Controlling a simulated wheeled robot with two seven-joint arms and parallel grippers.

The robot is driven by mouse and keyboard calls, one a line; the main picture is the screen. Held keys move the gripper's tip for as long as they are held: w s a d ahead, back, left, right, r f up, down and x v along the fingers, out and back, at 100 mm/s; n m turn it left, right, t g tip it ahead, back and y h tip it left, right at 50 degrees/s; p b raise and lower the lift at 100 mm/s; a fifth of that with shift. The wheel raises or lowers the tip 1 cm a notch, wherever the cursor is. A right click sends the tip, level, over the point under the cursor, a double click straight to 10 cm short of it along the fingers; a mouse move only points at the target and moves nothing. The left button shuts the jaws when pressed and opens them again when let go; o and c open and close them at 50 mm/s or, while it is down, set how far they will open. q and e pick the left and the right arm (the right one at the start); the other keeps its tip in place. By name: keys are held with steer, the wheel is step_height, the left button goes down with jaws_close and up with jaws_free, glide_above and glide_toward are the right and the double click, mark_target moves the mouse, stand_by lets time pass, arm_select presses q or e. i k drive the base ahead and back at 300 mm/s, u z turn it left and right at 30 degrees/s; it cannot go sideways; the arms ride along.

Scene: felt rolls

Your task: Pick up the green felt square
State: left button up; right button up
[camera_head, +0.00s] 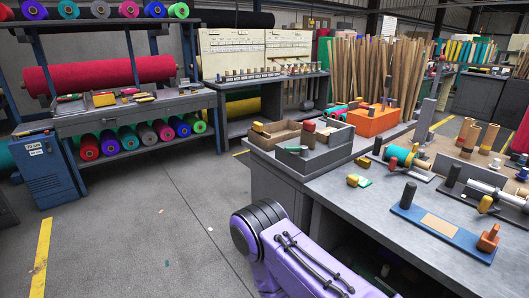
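A small flat green piece (364,182), which looks like the green felt square, lies on the grey workbench (335,190) near its front left edge. It is beside a small yellow block (352,180) and in front of a small yellow-and-green item (363,161). It is too small to make out in detail. Neither of my grippers is in view. A purple arm link of mine with a black joint shows at the bottom middle, in front of the bench and apart from the green piece.
On the bench, a grey divided tray (324,151) stands behind the green piece and an orange box (373,123) farther back. A blue board (412,232) with upright pegs lies to the right. Open floor (150,225) lies left. A blue cabinet (44,170) stands far left.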

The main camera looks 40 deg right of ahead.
mark_target(355, 180)
steer(key=i, duration=2.35)
steer(key=z, duration=3.8)
